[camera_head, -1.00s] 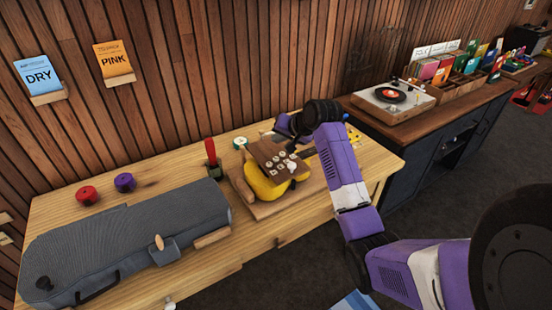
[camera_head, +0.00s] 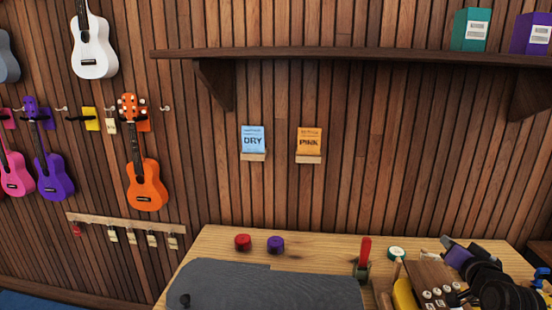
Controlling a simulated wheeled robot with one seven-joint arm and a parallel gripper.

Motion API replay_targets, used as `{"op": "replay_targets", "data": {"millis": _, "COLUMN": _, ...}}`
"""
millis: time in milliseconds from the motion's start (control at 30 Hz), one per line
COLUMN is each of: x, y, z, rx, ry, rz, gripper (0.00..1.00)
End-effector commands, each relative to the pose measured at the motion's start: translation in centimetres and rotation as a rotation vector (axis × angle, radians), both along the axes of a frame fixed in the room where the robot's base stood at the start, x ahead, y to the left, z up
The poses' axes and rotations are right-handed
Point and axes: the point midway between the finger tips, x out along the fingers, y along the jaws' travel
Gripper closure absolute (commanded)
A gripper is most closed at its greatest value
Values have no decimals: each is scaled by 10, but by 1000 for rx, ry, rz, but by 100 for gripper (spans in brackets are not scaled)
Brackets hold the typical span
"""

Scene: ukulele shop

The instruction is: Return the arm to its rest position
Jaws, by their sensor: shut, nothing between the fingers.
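My arm (camera_head: 487,272) shows in the bottom right corner, reaching in over the right part of the wooden workbench (camera_head: 215,245). My gripper (camera_head: 455,254) is at its end, partly hidden by dark arm parts. It looks shut, and I see nothing held in it. It is just behind and to the right of a brown wooden headstock (camera_head: 428,275) with pale tuning knobs. Whether it touches anything I cannot tell. A yellow ukulele body (camera_head: 404,295) is partly cut off below the headstock.
A shelf (camera_head: 350,54) juts from the wall above. Ukuleles (camera_head: 146,186) hang at left.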

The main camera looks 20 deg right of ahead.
Motion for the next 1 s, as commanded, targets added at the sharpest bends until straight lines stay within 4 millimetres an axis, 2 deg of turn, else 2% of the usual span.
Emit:
{"op": "replay_targets", "data": {"millis": 33, "x": 0, "y": 19, "z": -8, "rx": -23, "ry": -16, "rz": 8, "gripper": 100}}
{"op": "replay_targets", "data": {"millis": 267, "x": -16, "y": 115, "z": -29, "rx": -164, "ry": -85, "rz": 39, "gripper": 100}}
{"op": "replay_targets", "data": {"millis": 467, "x": -51, "y": 201, "z": -46, "rx": -263, "ry": -104, "rz": 84, "gripper": 100}}
{"op": "replay_targets", "data": {"millis": 700, "x": -110, "y": 295, "z": -56, "rx": -363, "ry": -93, "rz": 173, "gripper": 100}}
{"op": "replay_targets", "data": {"millis": 1000, "x": -196, "y": 386, "z": -56, "rx": -450, "ry": -33, "rz": 358, "gripper": 100}}
